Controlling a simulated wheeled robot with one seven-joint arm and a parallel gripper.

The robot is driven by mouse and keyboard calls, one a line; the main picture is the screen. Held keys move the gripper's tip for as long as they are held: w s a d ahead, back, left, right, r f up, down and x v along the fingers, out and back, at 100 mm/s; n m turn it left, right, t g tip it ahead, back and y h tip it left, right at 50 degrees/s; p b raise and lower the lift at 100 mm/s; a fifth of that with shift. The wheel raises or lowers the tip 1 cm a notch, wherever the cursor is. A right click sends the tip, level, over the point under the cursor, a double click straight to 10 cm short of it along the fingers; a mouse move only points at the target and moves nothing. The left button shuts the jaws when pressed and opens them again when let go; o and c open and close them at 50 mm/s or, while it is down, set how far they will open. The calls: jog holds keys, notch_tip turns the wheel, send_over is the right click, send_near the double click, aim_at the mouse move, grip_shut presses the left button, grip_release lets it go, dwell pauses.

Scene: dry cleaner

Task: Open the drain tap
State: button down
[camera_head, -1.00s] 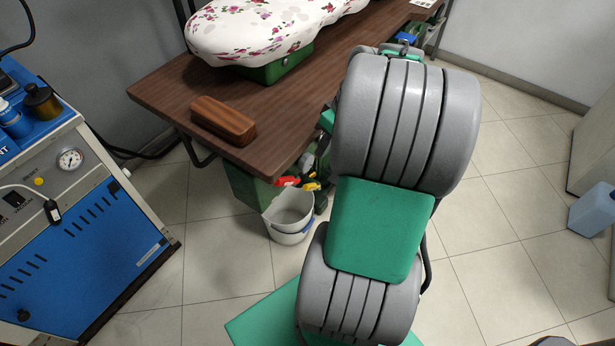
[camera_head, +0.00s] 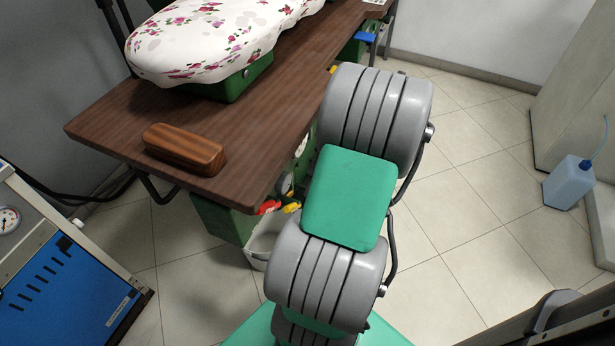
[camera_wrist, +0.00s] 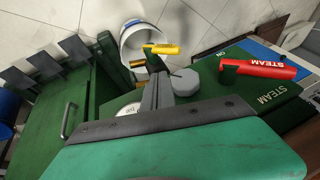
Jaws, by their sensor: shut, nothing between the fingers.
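A yellow lever handle (camera_wrist: 161,48), which looks like the drain tap's, shows in the wrist view over a white bucket (camera_wrist: 131,34). My gripper (camera_wrist: 158,77) is shut and empty, its narrow grey fingers pointing up the picture just below the yellow handle. I cannot tell whether they touch it. In the head view the yellow handle (camera_head: 292,207) and bucket (camera_head: 257,252) show at the table's near corner, the bucket partly behind my arm. My gripper is hidden there. The tap's body is mostly hidden.
A red handle marked STEAM (camera_wrist: 270,68) sits right of my fingers, on the green housing (camera_wrist: 225,92). A wooden table (camera_head: 105,125) overhangs the green unit, with a brown block (camera_head: 184,148) on top. A blue machine (camera_head: 65,290) stands left.

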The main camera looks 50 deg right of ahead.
jog(key=b+x, duration=0.1)
jog(key=x, duration=0.2)
jog(key=b+x, duration=0.1)
jog(key=x, duration=0.3)
jog(key=s+a+b+x, duration=0.1)
jog(key=x, duration=0.2)
jog(key=shift+w+a+f, duration=0.1)
jog(key=shift+f, duration=0.15)
jog(key=shift+a+f, duration=0.35)
jog(key=shift+a, duration=0.15)
